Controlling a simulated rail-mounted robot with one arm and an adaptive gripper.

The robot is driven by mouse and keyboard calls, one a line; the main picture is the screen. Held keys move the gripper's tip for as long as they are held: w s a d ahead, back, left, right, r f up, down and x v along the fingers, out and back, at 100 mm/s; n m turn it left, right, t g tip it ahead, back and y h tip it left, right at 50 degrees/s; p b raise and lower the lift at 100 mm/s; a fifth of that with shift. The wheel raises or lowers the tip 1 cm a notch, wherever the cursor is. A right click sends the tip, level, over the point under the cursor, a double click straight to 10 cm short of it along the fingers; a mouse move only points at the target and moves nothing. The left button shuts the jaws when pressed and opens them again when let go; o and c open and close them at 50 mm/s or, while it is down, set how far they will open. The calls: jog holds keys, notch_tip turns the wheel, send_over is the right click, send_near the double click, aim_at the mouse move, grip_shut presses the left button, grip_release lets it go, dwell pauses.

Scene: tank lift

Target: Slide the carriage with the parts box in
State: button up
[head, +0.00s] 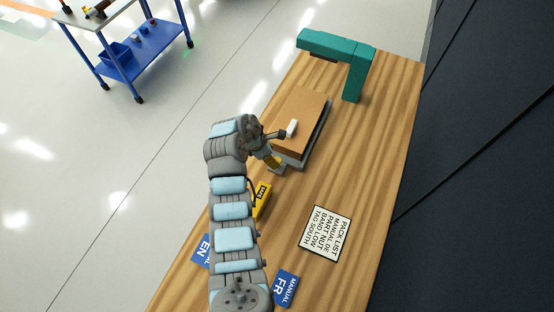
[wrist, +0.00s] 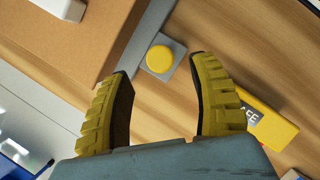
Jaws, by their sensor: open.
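The brown parts box (head: 303,112) sits on the grey carriage (head: 318,138) on the wooden table, with a white block (head: 292,128) on its top. In the wrist view the box (wrist: 70,45) fills the upper left. A grey tab with a round yellow knob (wrist: 160,59) extends from the carriage's near end. My gripper (head: 272,160) is over this near end. In the wrist view my gripper (wrist: 160,75) is open and empty, its yellow ribbed fingers either side of the knob in the picture. The height above the knob cannot be told.
A teal arch (head: 340,50) stands at the table's far end, beyond the box. A yellow labelled item (head: 262,198) lies beside my arm; blue manuals (head: 286,288) and a pack list card (head: 326,232) lie nearer. A blue cart (head: 135,50) stands apart on the floor.

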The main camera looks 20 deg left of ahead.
jog(key=shift+x, duration=2.6)
grip_shut()
